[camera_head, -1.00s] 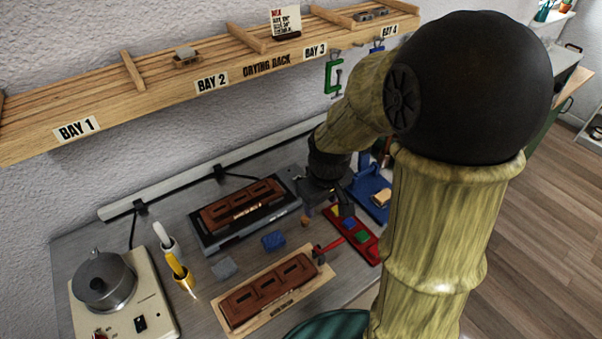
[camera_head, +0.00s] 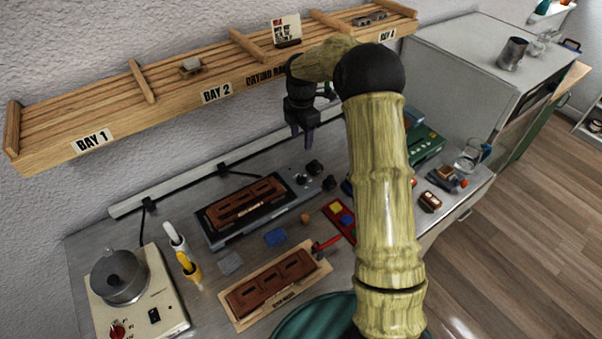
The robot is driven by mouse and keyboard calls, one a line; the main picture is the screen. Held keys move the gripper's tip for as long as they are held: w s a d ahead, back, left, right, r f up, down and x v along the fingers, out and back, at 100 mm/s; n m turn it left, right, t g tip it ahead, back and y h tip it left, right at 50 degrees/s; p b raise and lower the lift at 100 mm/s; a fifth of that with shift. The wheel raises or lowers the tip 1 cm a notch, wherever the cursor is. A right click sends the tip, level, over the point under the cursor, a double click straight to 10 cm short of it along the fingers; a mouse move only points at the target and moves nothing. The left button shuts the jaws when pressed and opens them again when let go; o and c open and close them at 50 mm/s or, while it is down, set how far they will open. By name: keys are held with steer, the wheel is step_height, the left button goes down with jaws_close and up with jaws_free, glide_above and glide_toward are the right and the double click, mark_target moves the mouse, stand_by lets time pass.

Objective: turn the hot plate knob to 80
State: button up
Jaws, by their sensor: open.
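A cream hot plate unit (camera_head: 165,300) stands at the lower left with a grey metal pot (camera_head: 118,275) on it. A red knob (camera_head: 117,330) is on its front, at the bottom edge of the picture; its setting is too small to read. A dark flat plate unit (camera_head: 215,236) with a brown mould on it lies in the middle of the bench, with dark knobs (camera_head: 315,167) at its right end. My gripper (camera_head: 302,138) is open and points down, raised in front of the rack. It is apart from both units and holds nothing visible.
The wooden drying rack (camera_head: 110,110) runs along the wall above the bench. A yellow-handled tool (camera_head: 188,268), a brown mould (camera_head: 270,285), blue and grey blocks and a red tray (camera_head: 340,220) crowd the bench. My arm hides part of the right side.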

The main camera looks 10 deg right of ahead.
mark_target(301, 176)
step_height(301, 176, down, 17)
steer(key=p, duration=0.5)
steer(key=shift+f, duration=0.2)
steer(key=c, duration=1)
